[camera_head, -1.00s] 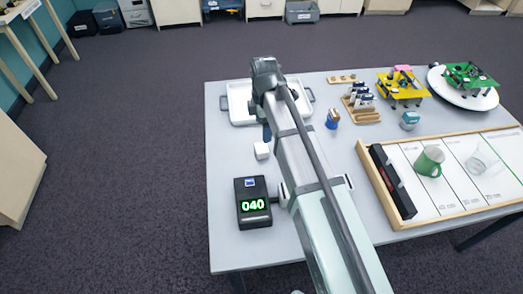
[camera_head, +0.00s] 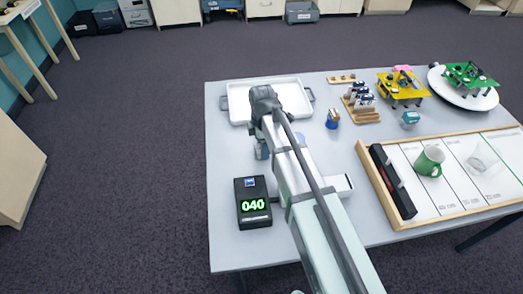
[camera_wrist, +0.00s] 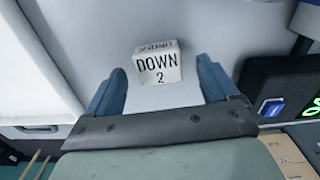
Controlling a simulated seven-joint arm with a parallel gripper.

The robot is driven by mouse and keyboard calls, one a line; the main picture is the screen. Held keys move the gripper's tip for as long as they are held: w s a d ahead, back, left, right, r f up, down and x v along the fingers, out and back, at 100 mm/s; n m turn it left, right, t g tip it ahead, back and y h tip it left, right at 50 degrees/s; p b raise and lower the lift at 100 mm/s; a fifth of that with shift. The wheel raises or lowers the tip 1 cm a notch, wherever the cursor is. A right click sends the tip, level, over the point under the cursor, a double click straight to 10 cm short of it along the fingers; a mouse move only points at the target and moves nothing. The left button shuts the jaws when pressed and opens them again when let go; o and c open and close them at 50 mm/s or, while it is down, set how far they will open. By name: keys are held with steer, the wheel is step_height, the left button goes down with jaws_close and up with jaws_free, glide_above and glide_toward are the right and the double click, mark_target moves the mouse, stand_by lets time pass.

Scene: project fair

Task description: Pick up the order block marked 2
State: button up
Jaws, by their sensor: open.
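The order block (camera_wrist: 158,66) is a small white block on the table, reading "DOWN" with a 2 below it on the face toward the wrist camera. Its top face also carries lettering, too foreshortened to read. In the wrist view my open gripper (camera_wrist: 161,76) has one blue finger on each side of the block's line, with clear gaps and nothing held. The block appears ahead of or level with the fingertips; the exact depth is unclear. In the head view my gripper (camera_head: 263,150) is low over the table's left part, and the arm hides the block.
A black box (camera_head: 252,203) showing green 040 stands close to my gripper. A white tray (camera_head: 238,103) lies behind it. A blue item (camera_head: 333,119), wooden racks and a sectioned board (camera_head: 450,206) with a green mug (camera_head: 430,160) are to the right.

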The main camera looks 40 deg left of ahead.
steer(key=shift+a+f, duration=0.1)
steer(key=shift+f, duration=1.3)
steer(key=shift+c, duration=0.3)
steer(key=c, duration=1)
steer(key=shift+r, duration=0.1)
